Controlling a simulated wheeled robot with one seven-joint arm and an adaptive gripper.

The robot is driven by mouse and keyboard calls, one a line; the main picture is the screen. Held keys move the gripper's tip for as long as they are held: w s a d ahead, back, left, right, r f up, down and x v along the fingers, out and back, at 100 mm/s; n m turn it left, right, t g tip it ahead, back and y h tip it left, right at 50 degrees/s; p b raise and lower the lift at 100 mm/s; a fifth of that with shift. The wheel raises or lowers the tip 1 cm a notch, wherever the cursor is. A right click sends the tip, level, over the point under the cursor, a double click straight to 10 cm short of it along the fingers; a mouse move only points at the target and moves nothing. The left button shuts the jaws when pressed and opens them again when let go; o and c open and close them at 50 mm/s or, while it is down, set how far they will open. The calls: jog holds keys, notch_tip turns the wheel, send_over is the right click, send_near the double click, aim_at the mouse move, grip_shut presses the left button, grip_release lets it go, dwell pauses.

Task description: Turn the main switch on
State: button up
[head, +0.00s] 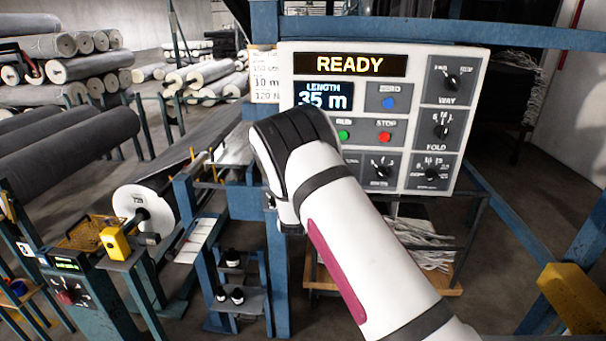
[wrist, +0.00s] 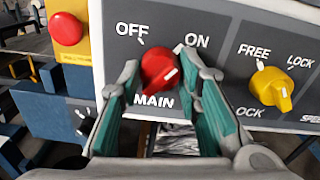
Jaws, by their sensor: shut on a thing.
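The main switch is a red knob (wrist: 157,68) on a grey and white panel in the wrist view. MAIN is printed below it, OFF to its upper left and ON to its upper right. A white mark shows on the lower right of the knob's face. My gripper (wrist: 160,70) has one teal-padded finger on each side of the knob and is shut on it. In the head view my arm covers the gripper and the main switch, so neither shows there.
Right of the main switch is a yellow knob (wrist: 272,88) marked FREE and LOCK. A red button on a yellow box (wrist: 70,60) is to the left. In the head view, the control panel (head: 440,200) reads READY and 35 m. Grey rolls (head: 70,140) lie at left.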

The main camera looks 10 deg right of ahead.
jog(key=shift+m, duration=1)
jog(key=o, duration=1.2)
jog(key=shift+c, duration=0.2)
jog(key=v, duration=1.2)
